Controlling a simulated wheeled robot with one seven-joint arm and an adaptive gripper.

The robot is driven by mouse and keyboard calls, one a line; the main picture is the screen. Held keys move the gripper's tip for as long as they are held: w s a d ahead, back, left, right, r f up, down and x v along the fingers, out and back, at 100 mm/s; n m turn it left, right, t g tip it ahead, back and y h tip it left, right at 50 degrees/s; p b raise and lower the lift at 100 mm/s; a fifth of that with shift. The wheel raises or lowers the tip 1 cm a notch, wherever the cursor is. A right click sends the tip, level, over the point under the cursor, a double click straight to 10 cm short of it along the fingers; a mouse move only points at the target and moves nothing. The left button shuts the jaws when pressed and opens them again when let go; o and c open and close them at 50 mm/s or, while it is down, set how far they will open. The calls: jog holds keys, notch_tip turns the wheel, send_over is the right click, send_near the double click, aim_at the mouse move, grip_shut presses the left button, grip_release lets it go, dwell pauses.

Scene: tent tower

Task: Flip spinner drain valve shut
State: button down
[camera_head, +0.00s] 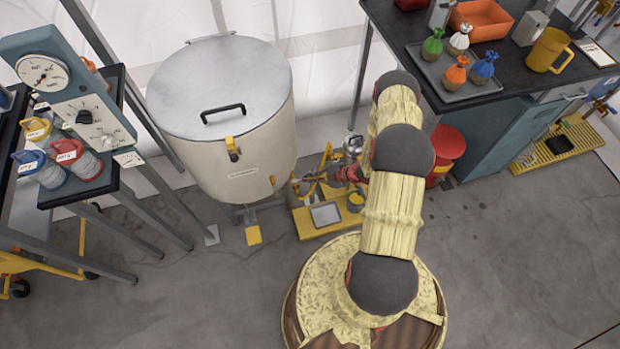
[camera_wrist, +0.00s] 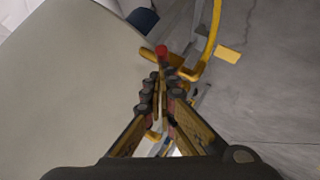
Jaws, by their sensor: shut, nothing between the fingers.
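The spinner (camera_head: 235,150) is a large cream drum with a grey lid and black handle, left of centre in the head view. Its wall fills the left of the wrist view (camera_wrist: 65,75). Low on its right side is yellow drain pipework (camera_head: 303,184). In the wrist view, a red-tipped part (camera_wrist: 161,51), perhaps the valve lever, sits by a yellow fitting (camera_wrist: 188,70) just beyond my fingertips. My gripper (camera_wrist: 165,85) is shut and empty, pointing at this fitting. In the head view my gripper (camera_head: 345,174) is small beside the pipework. Contact with the lever cannot be told.
A yellow stand (camera_head: 303,222) with a grey tray sits on the floor under the pipework. A red bucket (camera_head: 447,150) stands right of my arm. Front floor is clear.

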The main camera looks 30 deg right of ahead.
jog(key=shift+d, duration=0.1)
jog(key=a+r+p+v, duration=0.1)
jog(key=p+v, duration=0.4)
jog(key=v, duration=0.7)
jog(key=shift+s+a+r+p, duration=0.4)
jog(key=shift+s+a, duration=0.15)
